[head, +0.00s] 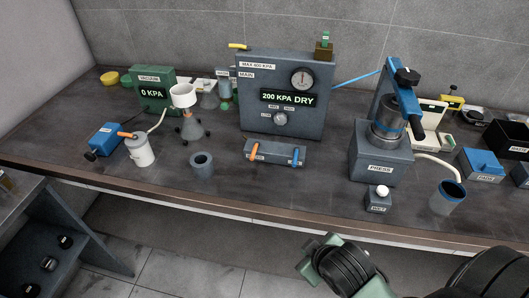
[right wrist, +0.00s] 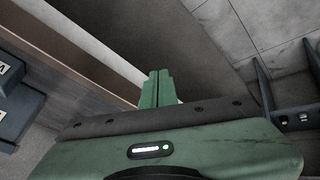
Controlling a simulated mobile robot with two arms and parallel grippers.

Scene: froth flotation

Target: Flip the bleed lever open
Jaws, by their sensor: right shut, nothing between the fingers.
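A grey valve block (head: 275,153) sits on the bench in front of the MAIN panel (head: 258,76). It carries an orange lever (head: 253,151) on its left and a blue lever (head: 295,156) on its right. Their small labels are too blurred to read, so I cannot tell which is the bleed lever. A yellow handle (head: 239,46) sits at the panel's top left. My right gripper (head: 329,240) is below the bench front, well apart from the levers. In the right wrist view its green fingers (right wrist: 155,76) are together and empty. My left gripper is out of view.
The panel display reads 200 KPA DRY. A press (head: 380,165) stands right of the valve block, with a small white-knobbed box (head: 378,204) before it. A grey ring (head: 202,164) and a white canister (head: 140,151) stand left. The bench front near the block is clear.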

